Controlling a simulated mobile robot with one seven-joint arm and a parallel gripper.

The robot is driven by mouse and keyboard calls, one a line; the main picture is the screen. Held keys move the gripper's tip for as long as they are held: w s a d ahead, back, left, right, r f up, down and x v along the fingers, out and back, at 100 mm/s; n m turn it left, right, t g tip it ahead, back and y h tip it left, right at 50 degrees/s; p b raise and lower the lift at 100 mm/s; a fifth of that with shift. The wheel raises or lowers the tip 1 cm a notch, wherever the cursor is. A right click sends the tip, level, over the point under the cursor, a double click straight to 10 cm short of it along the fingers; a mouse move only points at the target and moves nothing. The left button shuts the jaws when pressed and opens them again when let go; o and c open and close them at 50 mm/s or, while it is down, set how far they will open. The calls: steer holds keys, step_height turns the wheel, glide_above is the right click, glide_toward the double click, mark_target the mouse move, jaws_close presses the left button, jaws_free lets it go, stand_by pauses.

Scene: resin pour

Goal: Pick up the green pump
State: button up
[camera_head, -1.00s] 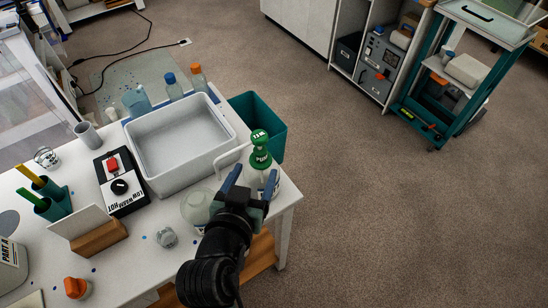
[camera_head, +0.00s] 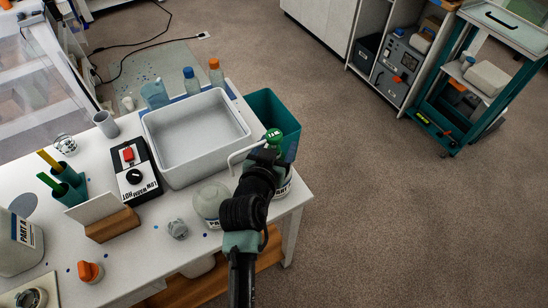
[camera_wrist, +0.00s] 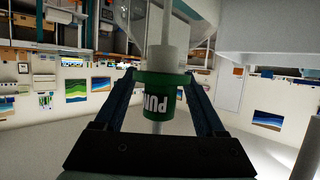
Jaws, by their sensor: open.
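The green pump (camera_head: 274,136) sits upright on a jug with a white label (camera_head: 283,184) at the table's right corner. My arm covers most of the jug and the lower part of the pump. My gripper (camera_head: 276,152) is up at the pump's head. In the wrist view, the pump's green collar with white lettering (camera_wrist: 158,88) lies between the two open fingers of my gripper (camera_wrist: 158,77). A gap shows on the right side; whether the left finger touches it I cannot tell.
The floor to the right is clear.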

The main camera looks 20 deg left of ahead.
steer(key=shift+w+f, duration=0.1)
steer(key=shift+w, duration=0.05)
jaws_close()
stand_by(0.4)
step_height(320, 180, up, 30)
steer(key=p, duration=1.1)
steer(key=shift+f+p, duration=0.2)
steer(key=shift+p, duration=0.1)
stand_by(0.4)
